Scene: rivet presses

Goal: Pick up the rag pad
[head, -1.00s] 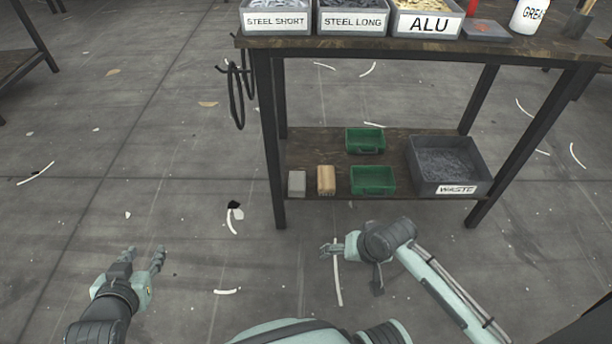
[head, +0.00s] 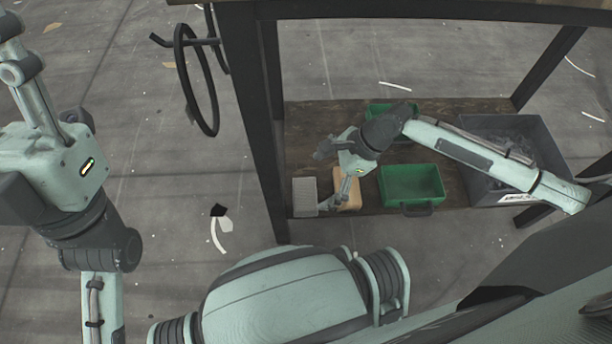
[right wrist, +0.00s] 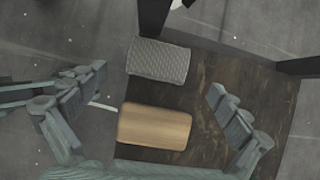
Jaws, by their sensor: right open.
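The rag pad, a grey quilted block (head: 305,194), lies flat at the left end of the lower shelf. It shows whole in the right wrist view (right wrist: 159,61). My right gripper (head: 323,180) is open and empty, with its fingers reaching over the shelf toward the pad. In the right wrist view the fingertips (right wrist: 157,80) stand wide apart, one left and one right of the pad, not visibly touching it. My left gripper (head: 38,75) is raised at the left, away from the shelf; its fingertips are partly cut off.
A tan wooden block (right wrist: 154,127) lies right beside the pad. Green bins (head: 411,184) and a grey waste bin (head: 545,140) stand farther right on the shelf (head: 300,130). A dark table leg (head: 262,150) rises close left of the pad. Black hoops (head: 186,80) hang at the left.

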